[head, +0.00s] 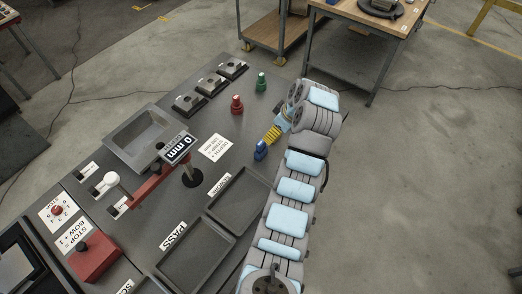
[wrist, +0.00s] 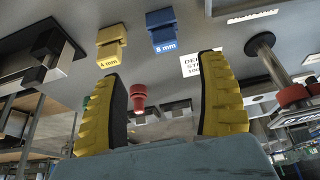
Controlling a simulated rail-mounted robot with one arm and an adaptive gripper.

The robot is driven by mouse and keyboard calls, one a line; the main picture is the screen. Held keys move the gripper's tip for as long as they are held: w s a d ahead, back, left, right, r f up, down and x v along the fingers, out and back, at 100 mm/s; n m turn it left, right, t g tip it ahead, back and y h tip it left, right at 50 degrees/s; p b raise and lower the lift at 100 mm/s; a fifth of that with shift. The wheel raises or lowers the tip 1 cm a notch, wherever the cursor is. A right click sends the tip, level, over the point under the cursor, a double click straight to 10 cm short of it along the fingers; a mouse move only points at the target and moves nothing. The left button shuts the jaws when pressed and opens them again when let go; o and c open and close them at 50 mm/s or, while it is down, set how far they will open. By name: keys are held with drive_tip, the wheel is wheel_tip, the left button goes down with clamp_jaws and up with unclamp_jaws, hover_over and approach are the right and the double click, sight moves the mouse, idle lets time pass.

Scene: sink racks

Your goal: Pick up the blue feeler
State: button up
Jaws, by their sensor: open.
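The blue feeler (head: 260,151) stands on the dark bench top, just in front of my gripper (head: 272,134) in the head view. In the wrist view the blue feeler (wrist: 163,30), labelled 8 mm, is above and beyond the fingertips, roughly between them. My gripper (wrist: 160,70) has yellow ribbed fingers spread wide with nothing between their tips. The fingers appear apart from the feeler. A yellow feeler (wrist: 110,45), labelled 4 mm, stands beside the blue one; I cannot clearly make it out in the head view.
A gauge on a post (head: 190,172), a grey basin (head: 146,139) and black trays (head: 240,202) are nearby. A white label (head: 215,147) lies left of the blue feeler.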

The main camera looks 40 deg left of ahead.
sight(263, 143)
drive_tip(key=x, duration=0.8)
drive_tip(key=shift+a+f+p, duration=0.1)
drive_tip(key=shift+f+p, duration=0.1)
drive_tip(key=shift+p, duration=0.15)
drive_tip(key=shift+s+p+x, duration=0.2)
drive_tip(key=shift+x, duration=0.9)
drive_tip(key=shift+s+p+x, duration=0.2)
drive_tip(key=shift+x, duration=0.9)
drive_tip(key=shift+w+a+f, duration=0.1)
drive_tip(key=shift+a+f, duration=0.15)
drive_tip(key=shift+f, duration=0.1)
drive_tip(key=c, duration=1.3)
